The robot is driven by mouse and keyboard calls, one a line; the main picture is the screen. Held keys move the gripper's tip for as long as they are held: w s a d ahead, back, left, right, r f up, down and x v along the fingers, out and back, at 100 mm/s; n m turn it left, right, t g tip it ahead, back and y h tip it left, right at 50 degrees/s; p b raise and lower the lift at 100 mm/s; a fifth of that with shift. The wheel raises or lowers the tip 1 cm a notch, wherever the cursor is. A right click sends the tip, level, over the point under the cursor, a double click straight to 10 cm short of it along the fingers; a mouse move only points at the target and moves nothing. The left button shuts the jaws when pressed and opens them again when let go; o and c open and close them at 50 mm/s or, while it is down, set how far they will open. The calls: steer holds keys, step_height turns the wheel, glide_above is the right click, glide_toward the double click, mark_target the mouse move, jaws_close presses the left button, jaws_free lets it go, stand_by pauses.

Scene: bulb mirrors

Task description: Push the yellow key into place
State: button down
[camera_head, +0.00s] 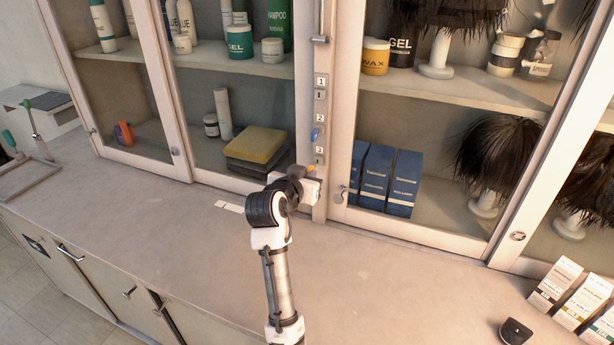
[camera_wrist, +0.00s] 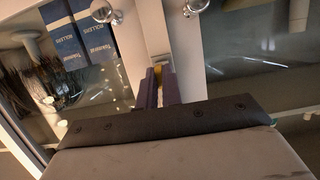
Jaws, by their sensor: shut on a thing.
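The yellow key (camera_head: 311,171) shows as a small patch at the post between the cabinet doors, just above and beside my gripper (camera_head: 310,184). In the wrist view a small yellow bit (camera_wrist: 157,68) shows between the tips of my two purple fingers, which are shut on it and point at the post. Most of the key is hidden by the fingers. I cannot tell how far it sits in any slot. The post (camera_head: 322,60) carries a column of small numbered plates, and a blue key (camera_head: 315,134) sticks out above my gripper.
Glass doors with round knobs flank the post; one knob (camera_head: 340,191) is close to the right of my gripper. Blue boxes (camera_head: 389,180) stand behind the right glass. The counter (camera_head: 150,225) is mostly clear, with a white strip (camera_head: 229,206) left of my arm and cartons (camera_head: 556,283) far right.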

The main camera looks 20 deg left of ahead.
steer(key=shift+w+d, duration=0.1)
steer(key=shift+w, duration=1.05)
steer(key=c, duration=1)
jaws_free()
steer(key=shift+s, duration=0.1)
steer(key=shift+v, duration=2.9)
steer(key=shift+s, duration=0.15)
steer(key=b+v, duration=0.1)
steer(key=v, duration=0.3)
steer(key=b+v, duration=0.1)
steer(key=v, duration=0.4)
steer(key=b+v, duration=0.1)
steer(key=v, duration=0.3)
steer(key=shift+s+r+b, duration=0.2)
steer(key=shift+s+b, duration=0.05)
steer(key=shift+b, duration=0.1)
